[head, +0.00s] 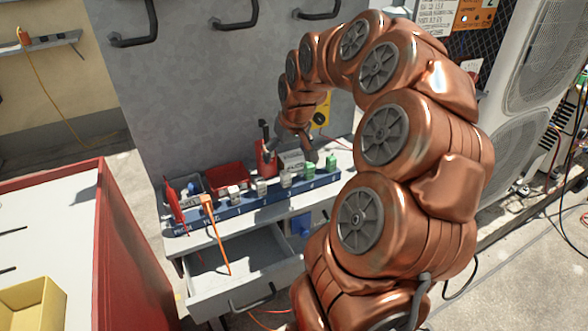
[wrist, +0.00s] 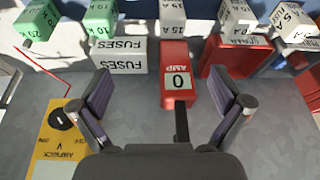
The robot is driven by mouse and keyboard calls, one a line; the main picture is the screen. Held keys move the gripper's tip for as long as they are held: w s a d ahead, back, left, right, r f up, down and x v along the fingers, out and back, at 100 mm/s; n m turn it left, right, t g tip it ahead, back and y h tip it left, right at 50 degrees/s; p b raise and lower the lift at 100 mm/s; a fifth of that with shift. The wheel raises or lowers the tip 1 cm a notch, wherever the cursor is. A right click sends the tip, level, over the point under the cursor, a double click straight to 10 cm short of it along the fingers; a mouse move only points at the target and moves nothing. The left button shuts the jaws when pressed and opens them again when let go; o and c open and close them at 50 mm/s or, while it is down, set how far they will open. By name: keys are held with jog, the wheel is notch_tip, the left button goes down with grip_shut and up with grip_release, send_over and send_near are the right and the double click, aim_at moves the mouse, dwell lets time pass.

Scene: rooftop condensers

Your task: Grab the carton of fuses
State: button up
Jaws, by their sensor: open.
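The carton of fuses (wrist: 122,57) is a white box with the black word FUSES on it, upside down in the wrist view. It stands behind the row of small fuse blocks; in the head view the carton (head: 291,160) is partly visible under my arm. My gripper (wrist: 160,95) is open, its two fingers apart and nothing between the tips. In the head view my gripper (head: 303,140) is just above the carton.
Green fuse blocks (head: 331,162) and white ones (head: 261,187) stand on a blue strip (head: 240,208). A red bin (head: 225,178) is left of the meter. A yellow tester (wrist: 62,130) is at lower left. Below is an open drawer (head: 245,290); a grey panel (head: 200,90) stands behind.

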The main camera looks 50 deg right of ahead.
jog(key=m, duration=0.1)
send_over(298, 159)
jog(key=s+a, duration=0.1)
jog(key=s, duration=0.2)
notch_tip(298, 159, down, 2)
jog(key=shift+a+f+h+b, duration=0.1)
jog(key=shift+a+h+b, duration=0.05)
jog(key=shift+h+b, duration=0.15)
jog(key=shift+f, duration=0.15)
jog(key=shift+w+p+x, duration=0.25)
jog(key=shift+p+x, duration=0.05)
jog(key=shift+x, duration=1.5)
jog(key=shift+w+p+x, duration=0.25)
jog(key=shift+p+x, duration=0.05)
jog(key=shift+x, duration=1.5)
jog(key=shift+r, duration=0.2)
jog(key=c, duration=0.8)
notch_tip(298, 159, up, 28)
jog(key=shift+f+b, duration=0.1)
jog(key=shift+b, duration=0.6)
